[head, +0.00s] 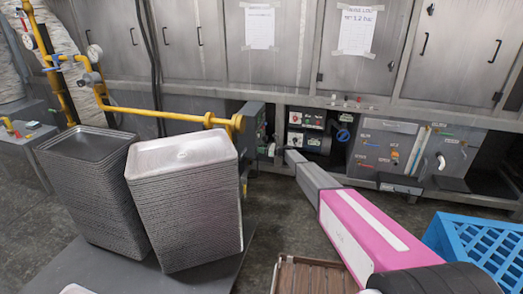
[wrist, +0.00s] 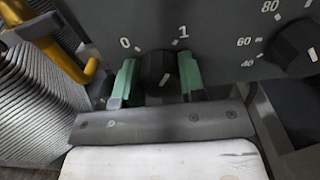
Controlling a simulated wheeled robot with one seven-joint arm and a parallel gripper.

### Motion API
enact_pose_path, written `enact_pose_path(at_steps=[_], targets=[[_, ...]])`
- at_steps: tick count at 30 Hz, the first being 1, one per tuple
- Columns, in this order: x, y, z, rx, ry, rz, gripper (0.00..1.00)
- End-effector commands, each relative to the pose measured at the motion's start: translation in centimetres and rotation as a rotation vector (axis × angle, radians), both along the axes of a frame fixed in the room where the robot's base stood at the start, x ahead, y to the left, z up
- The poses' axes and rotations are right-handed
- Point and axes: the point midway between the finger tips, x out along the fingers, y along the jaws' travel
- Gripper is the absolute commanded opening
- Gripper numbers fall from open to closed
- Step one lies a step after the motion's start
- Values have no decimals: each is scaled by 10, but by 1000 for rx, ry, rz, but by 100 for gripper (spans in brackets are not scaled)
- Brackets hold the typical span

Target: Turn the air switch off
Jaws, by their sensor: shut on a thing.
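The air switch is a black rotary knob (wrist: 160,68) on a dark grey panel (wrist: 220,30), with the marks 0 and 1 above it in the wrist view. My gripper (wrist: 158,80) has a green finger on each side of the knob and is shut on it. In the head view my arm reaches to a grey control box (head: 252,122) in the middle, and the knob is too small to make out.
Two tall stacks of metal pans, a left one (head: 88,190) and a right one (head: 188,210), stand left of my arm. A yellow pipe (head: 160,114) runs behind them. A blue crate (head: 478,250) is at right. A second knob (wrist: 296,48) with numbers sits right of the switch.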

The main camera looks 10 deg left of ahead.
Motion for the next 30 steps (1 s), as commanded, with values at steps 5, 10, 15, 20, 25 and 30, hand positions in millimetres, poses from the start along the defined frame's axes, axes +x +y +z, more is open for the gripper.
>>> enact_pose_path(at_steps=[5,10,15,20,25,30], targets=[[0,-1,0,-13,-159,0,14],[0,-1,0,-27,-321,0,14],[0,-1,0,-40,-482,0,14],[0,-1,0,-53,-633,0,14],[0,-1,0,-67,-794,1,14],[0,-1,0,-81,-954,1,14]])
